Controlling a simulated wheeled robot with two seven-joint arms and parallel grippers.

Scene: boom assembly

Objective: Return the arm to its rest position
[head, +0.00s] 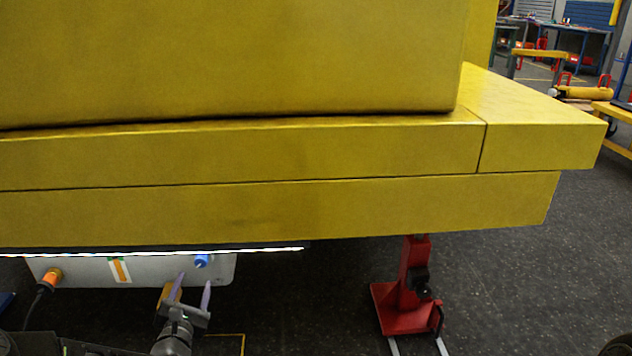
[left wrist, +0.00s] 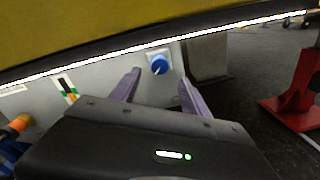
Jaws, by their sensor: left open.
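My left gripper (head: 193,292) is low at the left of the head view, in front of a grey box under the yellow boom. Its two purple fingers are apart with nothing between them. In the left wrist view the open fingers (left wrist: 156,88) point at the grey box (left wrist: 100,80), with a blue knob (left wrist: 160,65) just beyond and between the tips. The knob also shows in the head view (head: 201,261), above the fingers. I cannot tell the exact gap between fingers and knob. My right gripper is not in view.
The large yellow boom (head: 250,205) spans the view above the gripper, with a bright strip along its lower edge. An orange connector with a cable (head: 51,278) is on the box's left. A red stand (head: 408,290) is on the right. Dark floor between is clear.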

